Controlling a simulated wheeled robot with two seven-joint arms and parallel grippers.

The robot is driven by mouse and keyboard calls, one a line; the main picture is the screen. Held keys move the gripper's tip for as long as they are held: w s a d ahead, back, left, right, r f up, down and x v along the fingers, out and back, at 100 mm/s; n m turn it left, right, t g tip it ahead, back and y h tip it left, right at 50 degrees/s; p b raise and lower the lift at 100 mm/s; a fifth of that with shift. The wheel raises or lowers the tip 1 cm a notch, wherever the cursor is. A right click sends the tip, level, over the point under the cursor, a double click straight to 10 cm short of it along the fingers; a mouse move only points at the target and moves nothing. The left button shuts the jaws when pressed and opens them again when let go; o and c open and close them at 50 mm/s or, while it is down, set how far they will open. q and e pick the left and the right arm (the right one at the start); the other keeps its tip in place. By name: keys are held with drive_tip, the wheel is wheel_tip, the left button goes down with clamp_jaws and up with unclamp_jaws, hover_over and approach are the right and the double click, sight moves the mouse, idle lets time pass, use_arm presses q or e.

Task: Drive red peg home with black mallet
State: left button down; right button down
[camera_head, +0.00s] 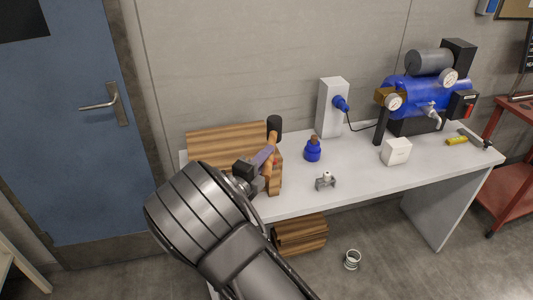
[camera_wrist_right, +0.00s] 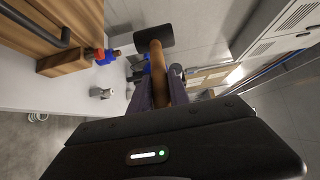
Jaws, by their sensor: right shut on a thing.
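My right gripper (camera_head: 258,167) is shut on the orange-brown wooden handle of the black mallet (camera_head: 274,124). The mallet stands with its head up, above the left part of the bench; its head also shows at the top of the right wrist view (camera_wrist_right: 153,36). A small wooden block (camera_wrist_right: 64,62) shows in the right wrist view. A small red thing (camera_wrist_right: 93,54), which looks like the red peg, shows at the block's end; how deep it sits I cannot tell. In the head view the gripper and mallet hide the peg. My left gripper is not in view.
A red cart (camera_head: 510,125) stands at right. The bench's front middle is fairly clear.

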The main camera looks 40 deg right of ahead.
drive_tip(key=shift+f+b, duration=0.3)
drive_tip(key=shift+f, duration=0.8)
drive_tip(key=shift+p, duration=0.6)
